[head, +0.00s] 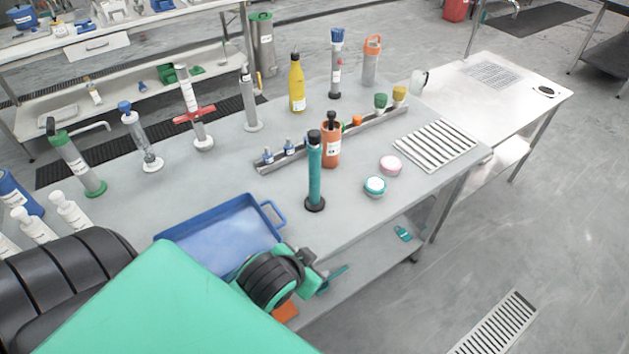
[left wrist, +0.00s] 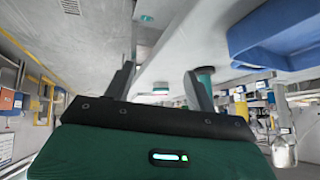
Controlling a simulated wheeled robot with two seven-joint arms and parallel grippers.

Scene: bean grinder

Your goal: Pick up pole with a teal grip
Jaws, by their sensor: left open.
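The pole with a teal grip (head: 314,172) stands upright on the grey table in the head view, with a black top and a round black base. My left gripper (head: 316,269) is at the table's front edge, nearer to me than the pole and apart from it. In the left wrist view the left gripper (left wrist: 160,88) has its two fingers spread, with nothing held between them. A teal piece (left wrist: 205,74) shows beside the right finger there; I cannot tell for sure that it is the pole. My right gripper is not in view.
An orange bottle (head: 331,143) stands close behind the pole. A teal-lidded jar (head: 375,187) and a pink-lidded jar (head: 390,165) are to its right. A blue tray (head: 273,208) lies left of it. A slatted rack (head: 436,146) lies further right. The table in front of the pole is clear.

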